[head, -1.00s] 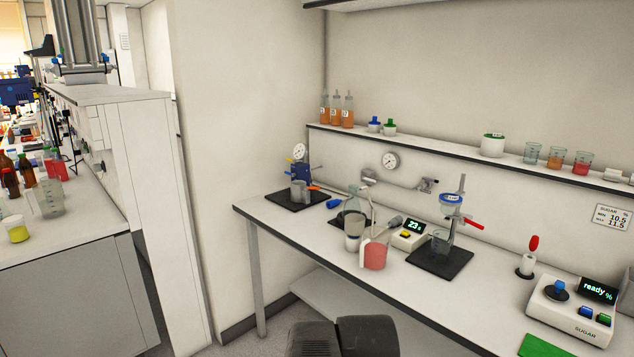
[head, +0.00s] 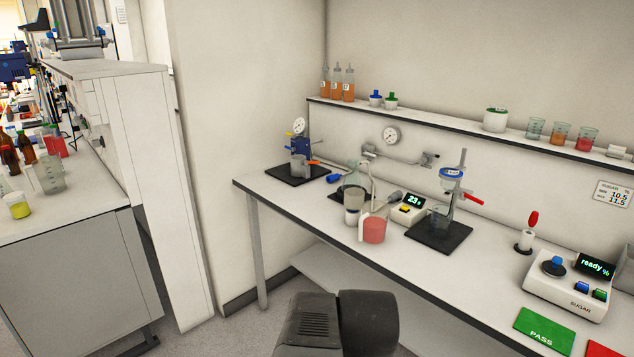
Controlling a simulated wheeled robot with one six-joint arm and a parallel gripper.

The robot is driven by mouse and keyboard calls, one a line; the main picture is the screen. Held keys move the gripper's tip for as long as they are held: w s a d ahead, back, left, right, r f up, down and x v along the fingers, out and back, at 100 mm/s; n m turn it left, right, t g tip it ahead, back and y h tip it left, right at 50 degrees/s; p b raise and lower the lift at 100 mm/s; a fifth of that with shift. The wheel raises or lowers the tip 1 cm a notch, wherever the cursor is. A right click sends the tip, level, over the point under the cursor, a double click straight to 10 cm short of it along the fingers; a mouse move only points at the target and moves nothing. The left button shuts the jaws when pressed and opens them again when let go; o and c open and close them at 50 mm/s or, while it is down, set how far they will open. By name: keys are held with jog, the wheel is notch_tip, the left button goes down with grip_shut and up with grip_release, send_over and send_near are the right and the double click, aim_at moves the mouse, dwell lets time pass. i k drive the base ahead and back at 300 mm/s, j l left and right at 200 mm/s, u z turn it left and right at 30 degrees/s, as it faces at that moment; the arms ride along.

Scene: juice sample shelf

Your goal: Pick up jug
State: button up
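A clear jug with pink-red liquid (head: 375,229) stands upright near the front edge of the white bench. A pale, clear-topped container (head: 353,208) stands close on its left. A dark grey part of my arm shows at the bottom centre, below and in front of the bench. No gripper fingers can be seen, so whether anything is held does not show.
Behind the jug are a glass flask (head: 354,173), a small display reading 23 (head: 410,207) and a stand on a black base (head: 440,232). A sugar meter (head: 570,284) and green PASS mat (head: 545,332) lie right.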

aim_at(372, 224)
jog(key=i+z, duration=0.2)
jog(key=z, duration=0.3)
jog(key=i+z, duration=0.2)
jog(key=z, duration=0.25)
jog(key=i+z, duration=0.2)
jog(key=z, duration=0.3)
jog(key=j, duration=0.1)
